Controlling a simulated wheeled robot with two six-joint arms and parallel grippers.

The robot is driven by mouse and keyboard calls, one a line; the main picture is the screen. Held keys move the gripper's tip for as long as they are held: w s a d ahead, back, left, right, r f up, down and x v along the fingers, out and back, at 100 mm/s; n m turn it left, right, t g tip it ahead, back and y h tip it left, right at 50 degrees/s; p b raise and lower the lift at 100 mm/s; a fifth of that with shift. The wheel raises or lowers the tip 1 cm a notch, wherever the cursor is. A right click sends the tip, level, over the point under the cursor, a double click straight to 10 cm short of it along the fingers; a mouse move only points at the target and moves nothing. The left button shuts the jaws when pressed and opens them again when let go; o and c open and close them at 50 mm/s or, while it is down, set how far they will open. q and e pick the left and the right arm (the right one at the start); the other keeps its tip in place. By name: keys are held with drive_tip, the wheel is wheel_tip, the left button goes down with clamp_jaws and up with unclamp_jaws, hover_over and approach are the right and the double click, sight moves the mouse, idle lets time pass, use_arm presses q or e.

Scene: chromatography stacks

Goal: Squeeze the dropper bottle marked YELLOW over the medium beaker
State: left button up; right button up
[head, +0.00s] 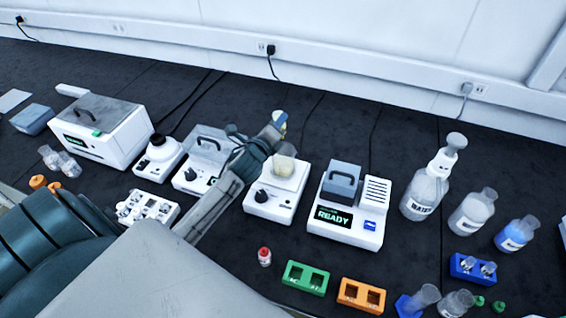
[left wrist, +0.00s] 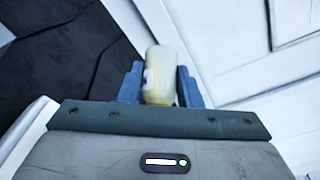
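My left gripper (head: 277,127) reaches across the bench and is shut on a pale yellow dropper bottle (head: 280,118). In the left wrist view the bottle (left wrist: 161,75) sits between the two blue fingers (left wrist: 160,88); no marking on it can be read. In the head view the bottle is small and partly hidden by the gripper. A clear beaker (head: 284,166) with pale yellowish content stands on a white stirrer unit (head: 275,198), just below the gripper in the picture. Whether the bottle is directly over it cannot be told. My right gripper is not in view.
A small red-capped bottle (head: 264,257) stands near the green rack (head: 306,278) and orange rack (head: 362,295). A white device reading READY (head: 345,216) is right of the stirrer. Bottles and glassware stand at the right. A lidded unit (head: 200,167) is left of the forearm.

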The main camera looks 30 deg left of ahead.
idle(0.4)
use_arm(q)
drive_tip(key=shift+p, duration=0.3)
drive_tip(key=shift+r+p, duration=0.1)
drive_tip(key=shift+p, duration=0.2)
drive_tip(key=shift+c, duration=0.6)
clamp_jaws()
idle(0.4)
